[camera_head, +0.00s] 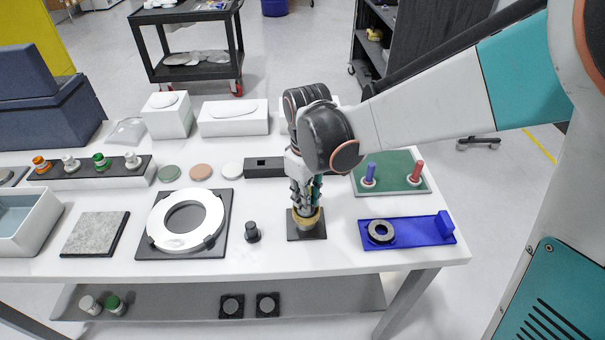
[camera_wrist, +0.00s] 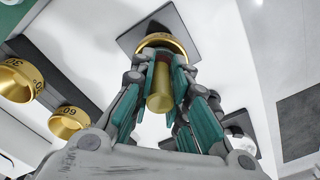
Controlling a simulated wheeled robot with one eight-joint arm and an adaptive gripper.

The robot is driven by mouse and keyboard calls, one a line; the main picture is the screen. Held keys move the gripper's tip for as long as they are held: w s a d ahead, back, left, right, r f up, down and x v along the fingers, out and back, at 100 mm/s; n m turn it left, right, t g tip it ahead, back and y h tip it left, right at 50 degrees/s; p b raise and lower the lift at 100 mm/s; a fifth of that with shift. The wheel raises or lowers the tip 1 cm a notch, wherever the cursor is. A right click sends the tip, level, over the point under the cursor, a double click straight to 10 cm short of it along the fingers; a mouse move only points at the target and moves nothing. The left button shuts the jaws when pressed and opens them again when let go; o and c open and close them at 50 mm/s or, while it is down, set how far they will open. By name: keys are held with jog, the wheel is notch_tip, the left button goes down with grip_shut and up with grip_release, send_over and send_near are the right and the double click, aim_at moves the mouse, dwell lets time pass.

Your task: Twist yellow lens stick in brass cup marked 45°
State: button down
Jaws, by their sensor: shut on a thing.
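My gripper (camera_head: 305,195) points down over a dark square base plate (camera_head: 293,236) near the middle of the table's front. A brass cup (camera_head: 299,221) stands on that plate, under my fingertips. In the wrist view, the teal fingers of my gripper (camera_wrist: 164,78) are closed around a yellow stick (camera_wrist: 159,92). The stick's far end is within the brass cup's ring (camera_wrist: 177,43); how deep it sits is hidden. No marking is readable on this cup. Two other brass cups, marked 30 (camera_wrist: 14,82) and 60 (camera_wrist: 69,123), show at the left of the wrist view.
A small black knob (camera_head: 252,232) stands close left of the plate, beside a white ring fixture (camera_head: 160,238). A blue tray (camera_head: 420,235) with a dark ring is at right. Behind it is a green board (camera_head: 400,184) with blue and red pegs.

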jog(key=shift+s+r+p, duration=0.1)
jog(key=shift+r+p, duration=2.4)
jog(key=shift+r, duration=1)
jog(key=shift+f, duration=0.15)
jog(key=shift+f+b, duration=2.1)
jog(key=shift+f, duration=0.55)
jog(key=shift+f+b, duration=0.6)
jog(key=shift+f, duration=0.15)
jog(key=n, duration=0.4)
jog(key=shift+n, duration=0.3)
